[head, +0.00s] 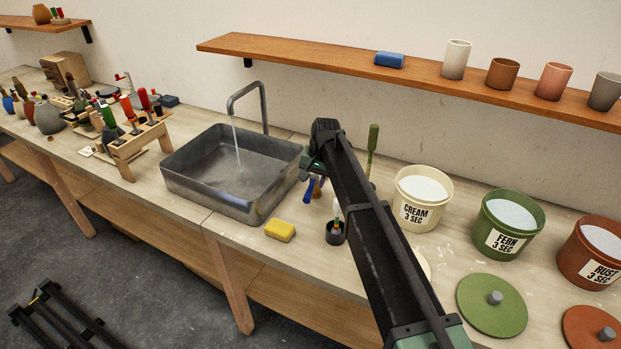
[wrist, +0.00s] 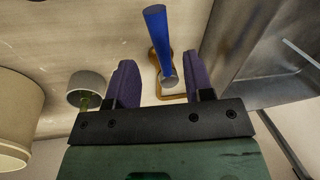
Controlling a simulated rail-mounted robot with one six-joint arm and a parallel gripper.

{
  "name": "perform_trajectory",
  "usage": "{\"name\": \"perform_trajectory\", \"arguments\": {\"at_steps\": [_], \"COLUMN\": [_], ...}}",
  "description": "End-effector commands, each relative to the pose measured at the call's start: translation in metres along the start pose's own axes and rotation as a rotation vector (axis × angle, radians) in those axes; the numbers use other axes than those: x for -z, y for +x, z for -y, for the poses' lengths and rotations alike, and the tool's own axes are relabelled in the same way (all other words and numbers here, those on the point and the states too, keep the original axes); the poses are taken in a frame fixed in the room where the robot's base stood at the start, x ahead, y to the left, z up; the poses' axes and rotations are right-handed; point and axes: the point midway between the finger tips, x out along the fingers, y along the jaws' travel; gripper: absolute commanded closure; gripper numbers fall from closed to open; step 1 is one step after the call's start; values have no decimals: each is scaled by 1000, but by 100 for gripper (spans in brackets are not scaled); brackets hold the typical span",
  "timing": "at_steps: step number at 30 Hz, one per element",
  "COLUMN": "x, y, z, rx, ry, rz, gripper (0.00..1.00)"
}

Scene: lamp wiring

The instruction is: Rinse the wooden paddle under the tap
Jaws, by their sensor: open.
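My gripper (wrist: 160,85) is open, its two purple fingers apart. I cannot tell whether this is the wooden paddle. In the head view the blue handle (head: 309,187) shows under my gripper, just right of the sink (head: 180,184). The tap (head: 264,110) is running, and a thin stream of water (head: 237,145) falls into the sink. The sink's wall also shows at right in the wrist view (wrist: 265,60).
A yellow sponge (head: 280,231) lies in front of the sink. A dark cup (head: 336,234) and a tall green handle (head: 373,140) stand close to my arm. Cream (head: 428,181), fern (head: 484,233) and rust buckets (head: 575,262) stand right. A tool rack (head: 140,145) stands left.

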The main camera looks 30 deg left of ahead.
Motion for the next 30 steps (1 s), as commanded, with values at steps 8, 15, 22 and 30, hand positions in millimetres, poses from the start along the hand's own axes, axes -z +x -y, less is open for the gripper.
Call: {"name": "perform_trajectory", "arguments": {"at_steps": [8,15,22,30], "x": [0,0,0,-112], "y": [-57,-53,-53,-73], "z": [1,0,0,-139], "rx": [0,0,-2,-94], "ry": [-1,-1,-27,-159], "rz": [0,0,2,4], "gripper": [53,53,53,53]}}
